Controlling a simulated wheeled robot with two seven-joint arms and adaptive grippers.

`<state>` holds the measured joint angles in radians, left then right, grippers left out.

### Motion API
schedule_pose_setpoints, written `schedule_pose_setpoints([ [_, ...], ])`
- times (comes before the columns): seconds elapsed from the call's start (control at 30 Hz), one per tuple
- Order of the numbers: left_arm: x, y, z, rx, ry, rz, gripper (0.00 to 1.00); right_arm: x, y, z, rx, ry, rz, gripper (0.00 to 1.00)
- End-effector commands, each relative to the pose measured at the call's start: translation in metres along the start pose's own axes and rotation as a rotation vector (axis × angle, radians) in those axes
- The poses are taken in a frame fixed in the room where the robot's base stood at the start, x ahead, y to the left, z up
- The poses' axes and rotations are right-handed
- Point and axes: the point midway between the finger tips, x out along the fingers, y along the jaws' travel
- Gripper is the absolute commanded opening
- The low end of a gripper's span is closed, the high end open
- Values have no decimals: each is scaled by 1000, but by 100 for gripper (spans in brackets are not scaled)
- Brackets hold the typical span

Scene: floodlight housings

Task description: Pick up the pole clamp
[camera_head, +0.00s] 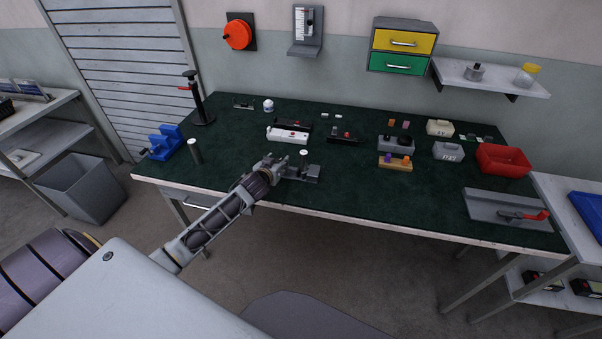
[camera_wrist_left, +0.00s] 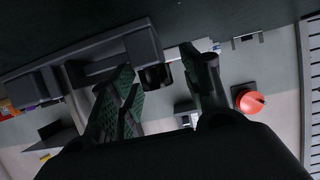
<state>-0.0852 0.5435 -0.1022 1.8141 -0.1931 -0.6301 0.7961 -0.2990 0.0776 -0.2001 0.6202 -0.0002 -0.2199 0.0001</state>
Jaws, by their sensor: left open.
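My left gripper (camera_head: 286,163) is low over the near middle of the table, beside a grey block-like fixture (camera_head: 305,173). A short post with a pale top (camera_head: 303,154) stands at this fixture. In the left wrist view, the two fingers of the left gripper (camera_wrist_left: 165,80) are apart, with green ribbed pads. A dark round part (camera_wrist_left: 154,76) shows between them, and a grey bracket-like piece (camera_wrist_left: 115,53) lies at the left finger. I cannot tell for certain which piece is the pole clamp, nor whether the fingers touch it. My right gripper is not seen.
The dark green table (camera_head: 245,145) holds a white housing (camera_head: 288,136), a blue vise-like tool (camera_head: 165,143), a grey cylinder (camera_head: 195,151), a red bin (camera_head: 503,160) and a grey tray (camera_head: 500,208).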

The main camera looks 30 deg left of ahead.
Motion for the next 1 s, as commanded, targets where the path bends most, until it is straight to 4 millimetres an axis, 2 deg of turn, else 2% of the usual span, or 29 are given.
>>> schedule_pose_setpoints([
  [0.23, 17, 3, -1, 1, 1, 0, 47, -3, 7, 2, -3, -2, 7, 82],
  [0.6, 43, 4, -1, 2, 0, 0, 47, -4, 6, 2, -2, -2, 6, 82],
  [1.0, 46, 4, 0, 1, -1, 0, 47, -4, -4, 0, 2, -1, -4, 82],
])
